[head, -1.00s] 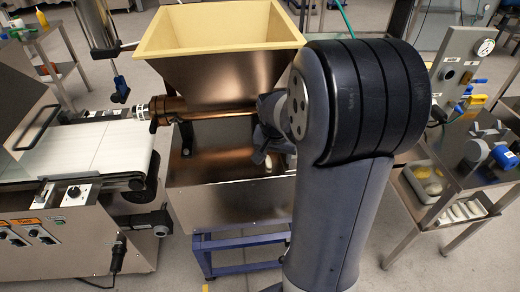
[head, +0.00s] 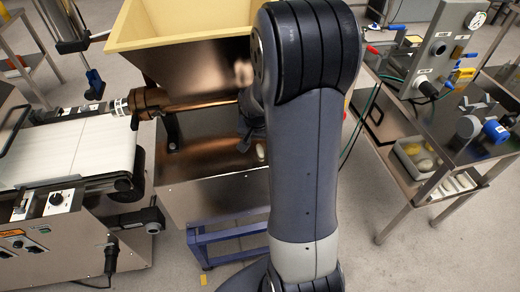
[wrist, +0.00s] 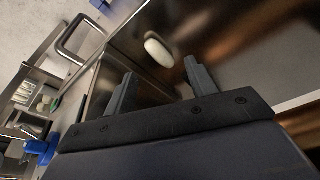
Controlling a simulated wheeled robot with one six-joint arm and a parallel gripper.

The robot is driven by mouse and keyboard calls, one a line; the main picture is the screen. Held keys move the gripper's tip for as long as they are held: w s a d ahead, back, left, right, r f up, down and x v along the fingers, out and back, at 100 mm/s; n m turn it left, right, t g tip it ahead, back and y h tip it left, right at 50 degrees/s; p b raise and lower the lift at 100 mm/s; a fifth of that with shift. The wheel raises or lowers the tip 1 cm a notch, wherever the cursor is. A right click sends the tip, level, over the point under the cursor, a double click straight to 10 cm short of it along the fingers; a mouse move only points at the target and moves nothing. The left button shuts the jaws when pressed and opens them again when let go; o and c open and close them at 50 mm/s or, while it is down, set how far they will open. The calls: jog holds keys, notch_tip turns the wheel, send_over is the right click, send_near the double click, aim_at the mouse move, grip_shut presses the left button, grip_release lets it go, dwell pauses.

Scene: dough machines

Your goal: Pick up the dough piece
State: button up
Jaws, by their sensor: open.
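The dough piece (wrist: 158,52) is a small white oval in the wrist view. It lies on a shiny brown-metal surface, just beyond and between the tips of my gripper (wrist: 160,70). The two dark fingers are apart with nothing between them. In the head view a small pale spot (head: 261,150), probably the dough piece, shows at the edge of my arm, over the metal machine's front tray. My gripper (head: 248,132) shows there only in part, in front of the machine, mostly hidden by my arm. Whether the fingers touch the surface I cannot tell.
A hopper (head: 180,30) with a cream rim stands above the metal machine, with a copper-coloured tube (head: 195,104) running across below it. A white conveyor belt (head: 70,150) is at the left. A metal cart (head: 400,160) with tubs and blue parts stands at the right.

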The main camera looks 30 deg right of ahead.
aim_at(260, 149)
jog(key=shift+x, duration=2.1)
jog(key=shift+a, duration=0.15)
jog(key=shift+c, duration=0.3)
grip_shut()
